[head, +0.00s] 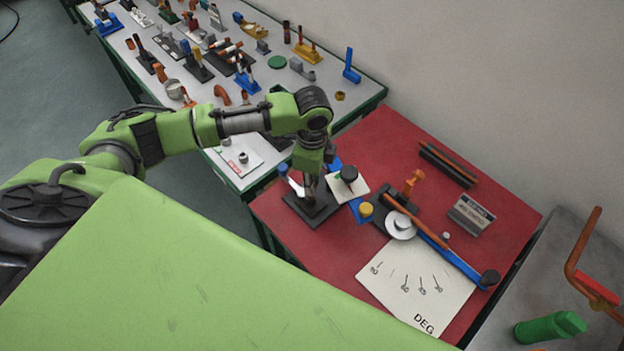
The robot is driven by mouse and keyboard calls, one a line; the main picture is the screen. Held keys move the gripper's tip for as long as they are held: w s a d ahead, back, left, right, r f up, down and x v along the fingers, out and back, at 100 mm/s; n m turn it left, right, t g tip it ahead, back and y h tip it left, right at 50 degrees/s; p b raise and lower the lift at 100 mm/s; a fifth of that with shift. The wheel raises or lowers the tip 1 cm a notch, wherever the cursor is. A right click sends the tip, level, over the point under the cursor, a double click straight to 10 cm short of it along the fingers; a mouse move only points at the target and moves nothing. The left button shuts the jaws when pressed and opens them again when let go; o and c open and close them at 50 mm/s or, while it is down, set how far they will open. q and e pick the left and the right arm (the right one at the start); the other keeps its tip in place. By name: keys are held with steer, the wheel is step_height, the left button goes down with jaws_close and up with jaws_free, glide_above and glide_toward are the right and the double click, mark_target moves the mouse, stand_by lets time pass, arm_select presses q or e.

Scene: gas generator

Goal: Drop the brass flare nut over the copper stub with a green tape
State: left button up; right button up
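My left gripper (308,188) points down over a black square base (313,213) on the red table. The fingers are small and partly hidden by the wrist, so I cannot tell whether they are open or hold anything. I cannot make out the brass flare nut for certain; a small brass-coloured ring (340,96) lies at the right end of the long grey table. Several fixtures with copper-coloured pieces stand on that table, but I cannot tell which stub has green tape. My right gripper is not in view.
The red table (385,135) holds a tube bender with a long blue handle (447,257), a white "DEG" sheet (420,290) and a black block with a copper rod (447,163). The long grey table (357,92) is crowded. A green cylinder (548,328) lies at lower right.

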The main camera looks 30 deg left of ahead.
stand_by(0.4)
arm_select(q)
steer(key=shift+p, duration=0.5)
steer(key=shift+f, duration=0.15)
steer(key=shift+f, duration=0.2)
steer(key=shift+f+b, duration=0.55)
steer(key=shift+f, duration=0.9)
steer(key=o, duration=0.8)
